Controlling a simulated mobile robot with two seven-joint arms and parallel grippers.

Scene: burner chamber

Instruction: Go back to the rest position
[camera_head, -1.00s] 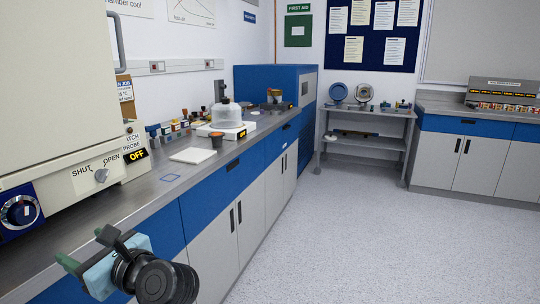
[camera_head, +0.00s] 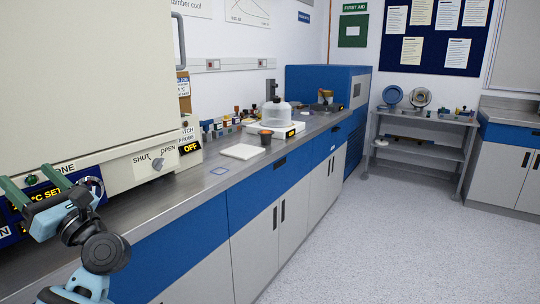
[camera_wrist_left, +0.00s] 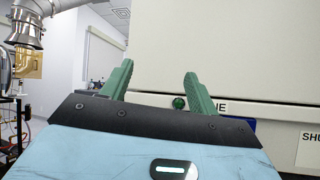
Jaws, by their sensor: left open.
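My left gripper (camera_head: 34,190) is at the lower left of the head view, in front of the cream chamber's control panel. Its two green fingers are apart with nothing between them. The left wrist view also shows the open fingers (camera_wrist_left: 158,92), pointing toward the front of the cream burner chamber (camera_wrist_left: 240,55). My right gripper is in neither view.
The grey bench top (camera_head: 200,185) runs along the wall. A shelf stand (camera_head: 420,145) is at the back. The floor (camera_head: 390,240) is clear.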

